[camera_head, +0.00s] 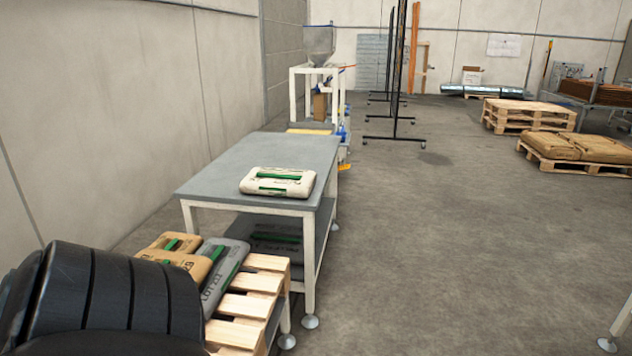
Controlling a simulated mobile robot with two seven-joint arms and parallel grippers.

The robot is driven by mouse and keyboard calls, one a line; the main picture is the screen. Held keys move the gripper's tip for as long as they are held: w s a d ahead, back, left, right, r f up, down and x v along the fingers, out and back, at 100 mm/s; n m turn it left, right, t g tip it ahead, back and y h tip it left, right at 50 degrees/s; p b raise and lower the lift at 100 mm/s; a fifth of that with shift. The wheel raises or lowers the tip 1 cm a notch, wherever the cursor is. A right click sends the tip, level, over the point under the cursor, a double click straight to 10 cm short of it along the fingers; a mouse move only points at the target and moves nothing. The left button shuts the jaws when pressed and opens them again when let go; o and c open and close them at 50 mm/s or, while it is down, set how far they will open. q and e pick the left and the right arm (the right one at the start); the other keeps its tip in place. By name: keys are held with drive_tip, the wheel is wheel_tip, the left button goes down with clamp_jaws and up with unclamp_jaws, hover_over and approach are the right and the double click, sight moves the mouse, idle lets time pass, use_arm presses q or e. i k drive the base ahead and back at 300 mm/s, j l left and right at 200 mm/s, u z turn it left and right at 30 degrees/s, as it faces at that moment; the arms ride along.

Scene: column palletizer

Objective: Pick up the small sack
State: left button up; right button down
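A small white sack (278,182) with green bands and dark print lies flat on the grey table (262,151), near its front right corner. More sacks lie on a wooden pallet (258,288) in front of the table: tan ones (176,243) and a grey one (222,270). A black rounded part of my own body covers the lower left corner and hides part of these sacks. Neither of my grippers shows in this view.
A dark sack lies on the table's lower shelf (268,232). A machine frame with a hopper (319,45) stands behind the table. Pallets with brown sacks (580,147) stand at the far right. The concrete floor right of the table is clear.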

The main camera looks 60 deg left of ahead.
sight(261, 180)
drive_tip(key=i+u, duration=0.4)
drive_tip(key=i, duration=0.15)
drive_tip(key=i+l+u, duration=0.25)
drive_tip(key=i+u, duration=0.15)
drive_tip(key=i+j+u, duration=0.1)
drive_tip(key=i+u, duration=0.55)
drive_tip(key=i+l+u, duration=0.15)
drive_tip(key=i+u, duration=0.2)
drive_tip(key=i, duration=0.1)
